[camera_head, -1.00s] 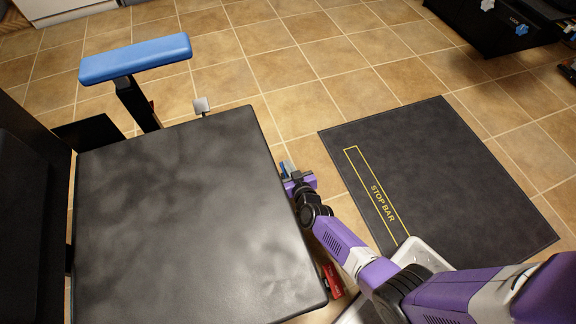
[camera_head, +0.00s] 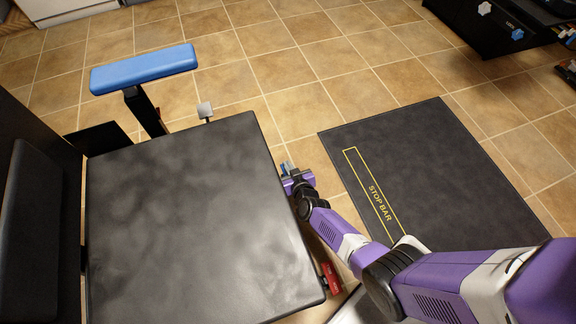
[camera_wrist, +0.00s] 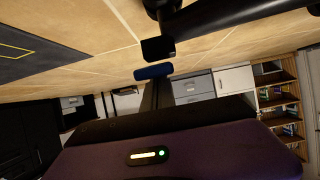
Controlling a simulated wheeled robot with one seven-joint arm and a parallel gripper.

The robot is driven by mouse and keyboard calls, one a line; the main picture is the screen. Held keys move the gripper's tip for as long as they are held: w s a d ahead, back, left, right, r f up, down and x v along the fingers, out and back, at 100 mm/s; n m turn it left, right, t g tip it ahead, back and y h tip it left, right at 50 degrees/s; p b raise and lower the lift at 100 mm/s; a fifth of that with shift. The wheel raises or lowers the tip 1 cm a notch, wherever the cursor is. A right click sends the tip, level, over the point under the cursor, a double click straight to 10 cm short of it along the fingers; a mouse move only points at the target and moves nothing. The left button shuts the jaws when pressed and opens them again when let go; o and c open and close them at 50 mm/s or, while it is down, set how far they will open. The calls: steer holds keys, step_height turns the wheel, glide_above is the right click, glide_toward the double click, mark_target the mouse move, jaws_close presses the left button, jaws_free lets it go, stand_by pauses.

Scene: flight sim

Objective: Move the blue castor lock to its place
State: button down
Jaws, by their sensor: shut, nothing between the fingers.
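A small blue piece (camera_head: 284,168), which looks like the castor lock, shows at the tips of my gripper (camera_head: 289,172), low beside the right edge of the dark seat (camera_head: 190,215). In the wrist view a blue bar (camera_wrist: 153,72) sits just past the dark end of my gripper (camera_wrist: 155,84), by a black block (camera_wrist: 158,48). I take it for the lock. My gripper is shut with nothing held. I cannot tell whether it touches the blue piece. The lock's place is not clear in these views.
A blue padded armrest (camera_head: 145,69) on a black post stands behind the seat, with a grey lever end (camera_head: 205,110) to its right. A red part (camera_head: 330,278) shows under the seat's right edge. A dark STOP BAR mat (camera_head: 440,170) lies right on open tiled floor.

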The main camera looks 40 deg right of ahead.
steer(key=shift+s+a+f, duration=0.2)
steer(key=shift+s+f, duration=0.4)
steer(key=shift+s+a+r+p, duration=0.25)
steer(key=shift+s+a+p, duration=0.05)
steer(key=shift+s+p, duration=0.35)
steer(key=r+p, duration=0.1)
steer(key=w+r+p, duration=0.1)
steer(key=r, duration=0.1)
steer(key=r+p, duration=0.1)
steer(key=shift+w+d+r, duration=0.2)
steer(key=shift+d+r, duration=0.1)
steer(key=p+v, duration=0.7)
steer(key=v, duration=0.2)
steer(key=shift+s+r, duration=0.15)
steer(key=shift+r, duration=0.15)
steer(key=shift+a, duration=0.1)
